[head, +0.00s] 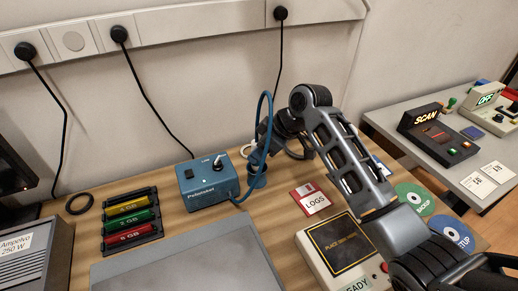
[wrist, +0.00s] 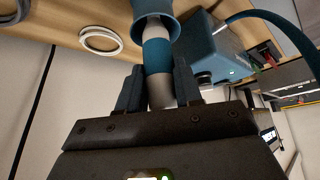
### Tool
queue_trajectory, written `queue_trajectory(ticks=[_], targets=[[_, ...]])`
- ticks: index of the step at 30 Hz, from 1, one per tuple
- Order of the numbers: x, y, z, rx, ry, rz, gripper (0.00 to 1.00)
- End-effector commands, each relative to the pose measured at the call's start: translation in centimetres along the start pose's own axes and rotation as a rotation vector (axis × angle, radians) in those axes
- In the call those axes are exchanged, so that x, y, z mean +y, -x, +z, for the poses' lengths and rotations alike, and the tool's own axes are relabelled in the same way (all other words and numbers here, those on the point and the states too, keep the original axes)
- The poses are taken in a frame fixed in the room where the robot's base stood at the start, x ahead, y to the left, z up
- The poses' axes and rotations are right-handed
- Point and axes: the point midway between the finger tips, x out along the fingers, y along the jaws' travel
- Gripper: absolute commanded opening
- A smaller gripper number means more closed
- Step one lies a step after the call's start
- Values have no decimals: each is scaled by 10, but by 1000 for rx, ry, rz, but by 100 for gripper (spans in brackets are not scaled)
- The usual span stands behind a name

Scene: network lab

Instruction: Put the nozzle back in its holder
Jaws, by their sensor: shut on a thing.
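The nozzle (wrist: 157,56), a light grey cylinder with a blue band, is between the two dark fingers of my gripper (wrist: 158,88) in the wrist view. My gripper is shut on it. The nozzle's pale end lines up with the mouth of the blue cup-shaped holder (wrist: 150,8) and overlaps its rim; I cannot tell how deep it sits. In the head view the holder (head: 257,180) stands on the bench just right of the blue soldering-station-like box (head: 208,186). The nozzle is mostly hidden there by my arm and the blue cable (head: 263,110).
Pale rings (wrist: 98,40) lie beside the holder. A red floppy disk (head: 309,198) and a cream device with a dark plate (head: 340,245) lie to the right, under my arm. A rack of coloured modules (head: 131,218) is at left. The wall is close behind.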

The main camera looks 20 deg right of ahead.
Motion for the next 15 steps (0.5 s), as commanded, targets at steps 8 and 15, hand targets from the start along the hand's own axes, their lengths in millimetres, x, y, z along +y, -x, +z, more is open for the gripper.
queue_trajectory(ticks=[8,15], targets=[[0,-7,4,1,0,0,0],[0,-12,8,1,0,1,0]])
